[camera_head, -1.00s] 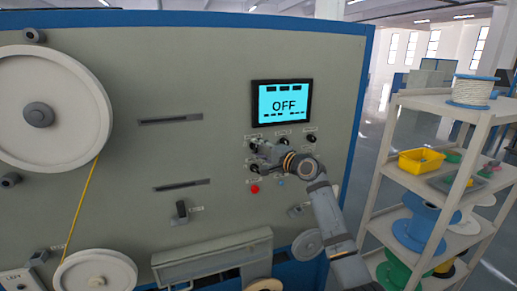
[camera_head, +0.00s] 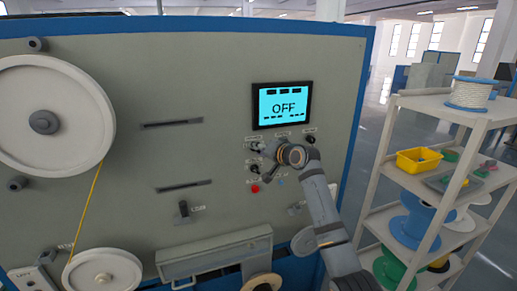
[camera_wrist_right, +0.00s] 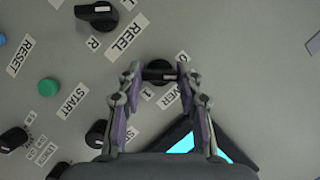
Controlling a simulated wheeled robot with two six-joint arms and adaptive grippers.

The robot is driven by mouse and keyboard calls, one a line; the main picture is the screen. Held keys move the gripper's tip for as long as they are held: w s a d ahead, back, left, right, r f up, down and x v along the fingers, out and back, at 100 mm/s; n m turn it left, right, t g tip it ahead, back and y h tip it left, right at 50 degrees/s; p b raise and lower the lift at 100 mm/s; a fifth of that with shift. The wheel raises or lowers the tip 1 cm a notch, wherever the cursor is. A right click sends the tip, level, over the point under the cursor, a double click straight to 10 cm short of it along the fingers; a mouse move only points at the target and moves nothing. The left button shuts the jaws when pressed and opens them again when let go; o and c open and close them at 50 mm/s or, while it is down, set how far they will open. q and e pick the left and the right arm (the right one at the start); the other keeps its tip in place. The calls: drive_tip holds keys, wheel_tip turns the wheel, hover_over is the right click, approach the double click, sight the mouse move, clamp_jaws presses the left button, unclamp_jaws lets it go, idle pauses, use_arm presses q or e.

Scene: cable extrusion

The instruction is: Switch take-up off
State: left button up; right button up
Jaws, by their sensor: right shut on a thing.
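The grey-green machine panel (camera_head: 225,100) carries a cyan screen (camera_head: 282,106) reading "OFF". Below it is a cluster of small black knobs, with one at the left (camera_head: 254,146). My right gripper (camera_head: 272,151) is at this cluster and covers part of it. In the right wrist view, my right gripper (camera_wrist_right: 158,74) has its two fingers on either side of a black rotary knob (camera_wrist_right: 160,68) and is shut on it. The label beside this knob is partly hidden, so I cannot tell whether it is take-up. My left gripper is out of view.
In the wrist view, a knob labelled REEL (camera_wrist_right: 97,16), a green START button (camera_wrist_right: 48,87) and another knob (camera_wrist_right: 97,133) are nearby. White reels (camera_head: 45,115) stand at the left of the panel. A shelf rack (camera_head: 450,108) with spools stands at the right.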

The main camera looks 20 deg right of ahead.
drive_tip(key=shift+f, duration=0.1)
idle(0.5)
drive_tip(key=o, duration=1.1)
drive_tip(key=shift+o, duration=0.2)
drive_tip(key=v, duration=1.2)
drive_tip(key=shift+a, duration=0.1)
